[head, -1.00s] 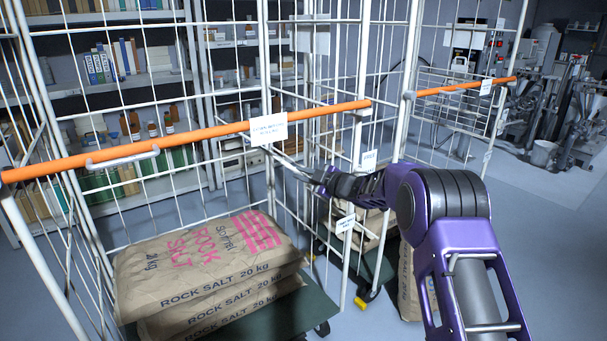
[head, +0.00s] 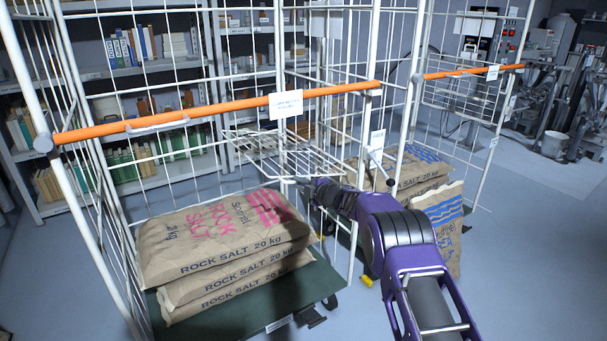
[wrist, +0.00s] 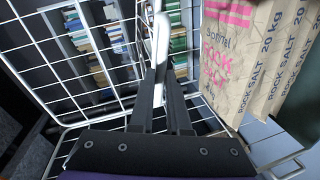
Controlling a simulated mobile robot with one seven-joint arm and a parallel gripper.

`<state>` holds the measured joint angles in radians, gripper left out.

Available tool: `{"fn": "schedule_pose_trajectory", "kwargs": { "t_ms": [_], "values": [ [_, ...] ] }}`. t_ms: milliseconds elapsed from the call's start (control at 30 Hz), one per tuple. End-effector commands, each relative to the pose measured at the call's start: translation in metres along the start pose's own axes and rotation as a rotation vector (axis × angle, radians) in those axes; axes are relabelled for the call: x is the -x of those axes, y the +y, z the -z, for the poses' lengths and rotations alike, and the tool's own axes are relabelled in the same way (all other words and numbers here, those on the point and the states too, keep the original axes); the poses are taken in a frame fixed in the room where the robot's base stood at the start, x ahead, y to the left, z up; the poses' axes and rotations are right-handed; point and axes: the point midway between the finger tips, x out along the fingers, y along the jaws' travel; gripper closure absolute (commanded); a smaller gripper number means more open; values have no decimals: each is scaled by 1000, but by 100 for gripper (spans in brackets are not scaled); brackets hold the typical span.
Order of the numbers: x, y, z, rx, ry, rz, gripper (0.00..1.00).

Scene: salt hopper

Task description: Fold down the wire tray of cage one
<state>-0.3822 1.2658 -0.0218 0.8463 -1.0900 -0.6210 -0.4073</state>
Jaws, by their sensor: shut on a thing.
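The near cage (head: 375,45) has white wire walls and an orange bar (head: 225,110) across its front. Its wire tray (head: 270,150) is a white mesh panel that stands out roughly level inside the cage, below the bar and above the sacks. My gripper (head: 322,190) is at the tray's right side, with its fingertips partly hidden in the head view. In the wrist view my gripper (wrist: 163,85) is shut on a white bar between its two dark fingers, which I take to be part of the tray. White mesh (wrist: 85,65) fills the left there.
Rock salt sacks (head: 230,240) are stacked on the cage's green base (head: 300,290), under the tray. A second cage with an orange bar (head: 450,73) and more sacks (head: 430,210) stands to the right. Shelves (head: 150,70) are behind. Clear floor (head: 545,240) lies right.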

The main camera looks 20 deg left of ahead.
Motion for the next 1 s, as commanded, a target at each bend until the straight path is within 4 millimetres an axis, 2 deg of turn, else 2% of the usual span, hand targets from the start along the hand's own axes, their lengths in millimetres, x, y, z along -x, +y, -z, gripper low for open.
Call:
{"fn": "schedule_pose_trajectory", "kwargs": {
  "t_ms": [33, 200, 400, 600, 1000],
  "values": [
    [-3, -11, -2, 34, -8, 2, 100],
    [-8, -37, -7, 138, -31, 2, 100],
    [-13, -56, -12, 222, -48, 0, 100],
    [-15, -65, -15, 259, -56, 0, 100],
    [-15, -69, -16, 267, -59, 4, 100]
  ]
}}
